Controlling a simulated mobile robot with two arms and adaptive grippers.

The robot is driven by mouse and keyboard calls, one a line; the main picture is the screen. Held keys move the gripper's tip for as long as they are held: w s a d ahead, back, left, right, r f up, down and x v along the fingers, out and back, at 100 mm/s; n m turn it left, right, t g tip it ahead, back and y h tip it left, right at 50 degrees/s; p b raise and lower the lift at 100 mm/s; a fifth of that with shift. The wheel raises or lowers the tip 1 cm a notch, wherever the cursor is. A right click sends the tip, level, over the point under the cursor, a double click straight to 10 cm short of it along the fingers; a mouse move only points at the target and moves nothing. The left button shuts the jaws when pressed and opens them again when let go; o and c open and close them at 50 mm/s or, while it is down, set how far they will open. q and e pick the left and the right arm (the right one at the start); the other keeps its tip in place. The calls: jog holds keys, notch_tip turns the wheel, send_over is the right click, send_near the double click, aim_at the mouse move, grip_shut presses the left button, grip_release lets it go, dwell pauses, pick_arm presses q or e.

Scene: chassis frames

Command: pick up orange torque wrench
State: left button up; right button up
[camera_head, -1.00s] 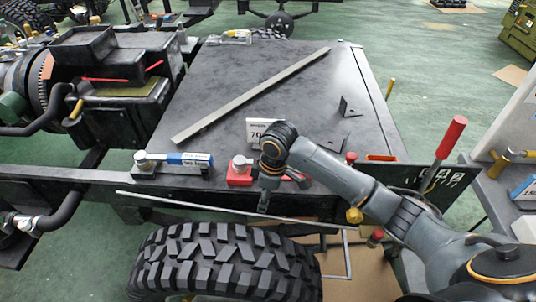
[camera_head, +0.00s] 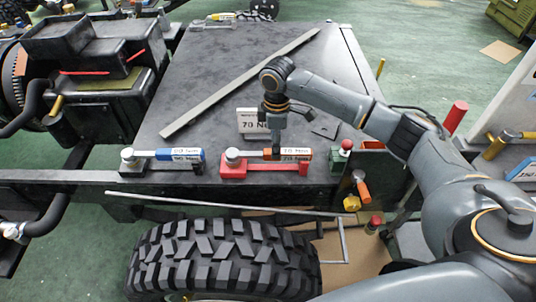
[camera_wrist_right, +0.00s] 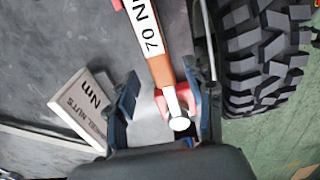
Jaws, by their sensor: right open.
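The orange torque wrench (camera_head: 297,153) lies across a red holder (camera_head: 262,171) near the front edge of the dark flat deck, its silver head at the left. My right gripper (camera_head: 277,147) is above its orange and white handle, pointing down. In the right wrist view, the orange wrench (camera_wrist_right: 158,68) with a "70 Nm" label runs between the two spread fingers of my right gripper (camera_wrist_right: 166,88). The fingers are open on either side of it, with gaps visible. My left gripper is not in view.
A blue torque wrench (camera_head: 182,154) lies in a black holder to the left. A white "70 Nm" sign (camera_head: 252,121) stands just behind the gripper. A long grey bar (camera_head: 235,85) lies across the deck. A large tyre (camera_head: 222,255) is below the front edge.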

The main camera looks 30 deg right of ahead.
aim_at(268, 157)
jog(key=shift+f, duration=2.7)
jog(key=shift+w+r, duration=0.1)
grip_shut()
